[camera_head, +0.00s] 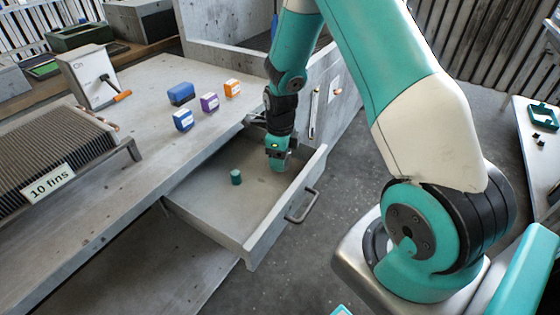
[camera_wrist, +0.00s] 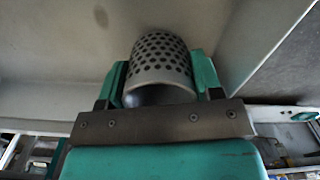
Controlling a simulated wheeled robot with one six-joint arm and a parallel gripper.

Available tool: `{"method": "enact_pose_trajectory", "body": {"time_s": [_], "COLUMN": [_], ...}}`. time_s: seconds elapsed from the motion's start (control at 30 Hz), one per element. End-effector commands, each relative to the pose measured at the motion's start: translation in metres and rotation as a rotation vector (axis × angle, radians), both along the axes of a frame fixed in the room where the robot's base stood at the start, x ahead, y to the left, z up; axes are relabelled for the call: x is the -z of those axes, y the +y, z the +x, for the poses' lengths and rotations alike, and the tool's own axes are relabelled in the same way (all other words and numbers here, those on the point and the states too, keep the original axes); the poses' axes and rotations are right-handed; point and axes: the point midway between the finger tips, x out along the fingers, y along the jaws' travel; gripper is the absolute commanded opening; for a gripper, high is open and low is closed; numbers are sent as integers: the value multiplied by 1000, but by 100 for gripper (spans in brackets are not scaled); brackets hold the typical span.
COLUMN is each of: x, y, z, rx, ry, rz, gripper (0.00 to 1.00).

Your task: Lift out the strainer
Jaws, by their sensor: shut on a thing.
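The strainer (camera_wrist: 160,62) is a grey metal cylinder full of round holes. In the wrist view it sits between the two teal fingers of my gripper (camera_wrist: 161,78), which are shut on it. Its near open end faces the camera. In the head view my gripper (camera_head: 278,163) points down at the back right part of an open grey drawer (camera_head: 246,243). The strainer cannot be made out there. Whether it touches the drawer floor cannot be told.
A small green cylinder (camera_head: 236,177) stands in the drawer. The drawer handle (camera_head: 303,206) sticks out at the front. On the bench are blue, purple and orange boxes (camera_head: 210,102), a grey box with an orange lever (camera_head: 90,78) and a finned block (camera_head: 50,160).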

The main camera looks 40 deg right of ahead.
Motion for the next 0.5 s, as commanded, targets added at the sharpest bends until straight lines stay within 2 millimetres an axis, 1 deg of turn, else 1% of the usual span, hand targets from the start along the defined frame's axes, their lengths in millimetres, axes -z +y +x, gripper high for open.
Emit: {"method": "enact_pose_trajectory", "body": {"time_s": [0.17,0.2,0.3,0.4,0.5], "x": [-49,-62,-93,-121,-145], "y": [0,0,0,0,0], "z": [1,2,2,1,1], "rx": [0,0,0,0,0], "ry": [-10,-10,-10,-7,-7], "rz": [-2,-2,-2,-1,-1], "gripper": [33,33,33,33,33]}}
